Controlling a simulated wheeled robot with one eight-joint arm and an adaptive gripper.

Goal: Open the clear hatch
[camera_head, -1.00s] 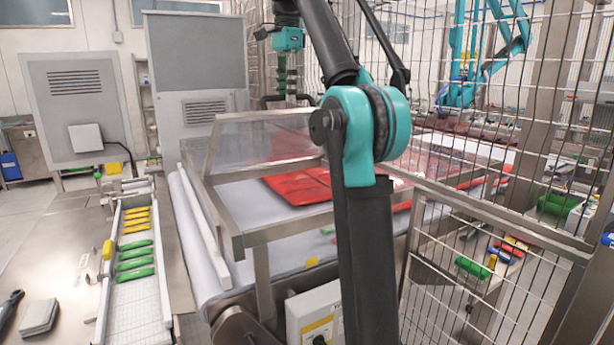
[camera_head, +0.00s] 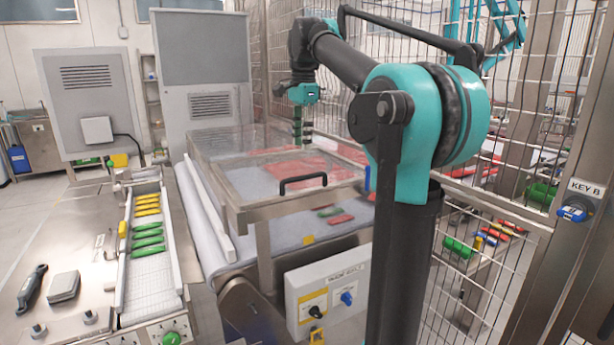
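The clear hatch (camera_head: 262,184) is a transparent panel in a metal frame over the grey conveyor. It looks lowered and nearly flat. A black handle (camera_head: 303,181) stands up near its front edge. Red and green items show through and below the panel. My gripper is not in view. A teal and black picker arm (camera_head: 412,130) stands close by on the right and reaches over the far part of the conveyor. Its bellows-like suction cups (camera_head: 302,128) hang beyond the handle.
A control box (camera_head: 328,293) with knobs sits below the hatch's front. A steel bench on the left holds a tray (camera_head: 150,285) of yellow and green pieces, a grey block (camera_head: 64,287) and a black tool (camera_head: 31,289). Wire fencing and a "KEY B" post (camera_head: 578,215) stand on the right.

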